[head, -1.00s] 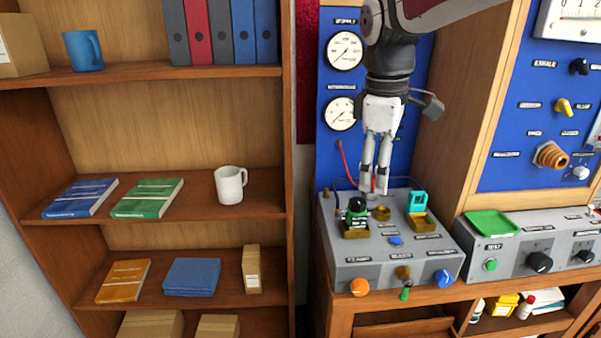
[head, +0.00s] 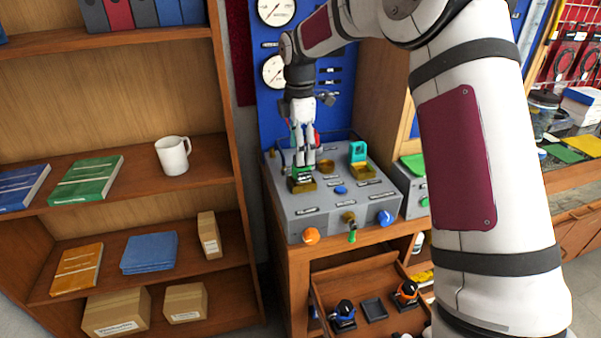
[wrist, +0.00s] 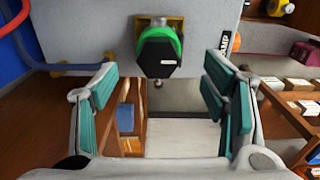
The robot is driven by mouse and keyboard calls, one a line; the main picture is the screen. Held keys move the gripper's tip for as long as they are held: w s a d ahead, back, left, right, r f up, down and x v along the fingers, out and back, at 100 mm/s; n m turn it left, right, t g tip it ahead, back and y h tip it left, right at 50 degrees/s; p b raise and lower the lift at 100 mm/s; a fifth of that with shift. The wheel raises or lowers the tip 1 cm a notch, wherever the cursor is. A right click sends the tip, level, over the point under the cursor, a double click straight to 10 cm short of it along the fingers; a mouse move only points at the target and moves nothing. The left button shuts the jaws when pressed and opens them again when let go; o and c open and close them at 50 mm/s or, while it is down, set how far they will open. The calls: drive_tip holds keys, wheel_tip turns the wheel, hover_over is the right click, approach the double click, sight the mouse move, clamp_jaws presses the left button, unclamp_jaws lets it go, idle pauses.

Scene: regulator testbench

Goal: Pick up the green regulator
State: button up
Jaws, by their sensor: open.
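The green regulator sits in a brass holder (head: 303,186) on top of the grey testbench box (head: 330,205). In the wrist view the regulator (wrist: 159,51) shows a green ring and a black hexagonal face with a small white label. My gripper (head: 304,162) points down at the regulator in the head view and partly hides it. In the wrist view my gripper (wrist: 160,98) is open, with teal pads on both sides. The regulator lies between the lines of the fingers, ahead of them, and neither pad visibly touches it.
A teal part (head: 357,152) stands in another brass holder to the right. Orange (head: 311,236) and blue (head: 386,217) knobs are on the box's front. Below, an open drawer (head: 330,280) holds a blue-black and an orange-black part. A bookshelf (head: 222,140) stands at left.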

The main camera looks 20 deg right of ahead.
sight(300, 169)
drive_tip(key=shift+w+d+f+p, duration=0.1)
drive_tip(key=shift+f+p, duration=0.6)
drive_tip(key=shift+f, duration=2.7)
drive_tip(key=shift+c, duration=0.4)
drive_tip(key=c, duration=1.3)
clamp_jaws()
drive_tip(key=shift+r, duration=0.2)
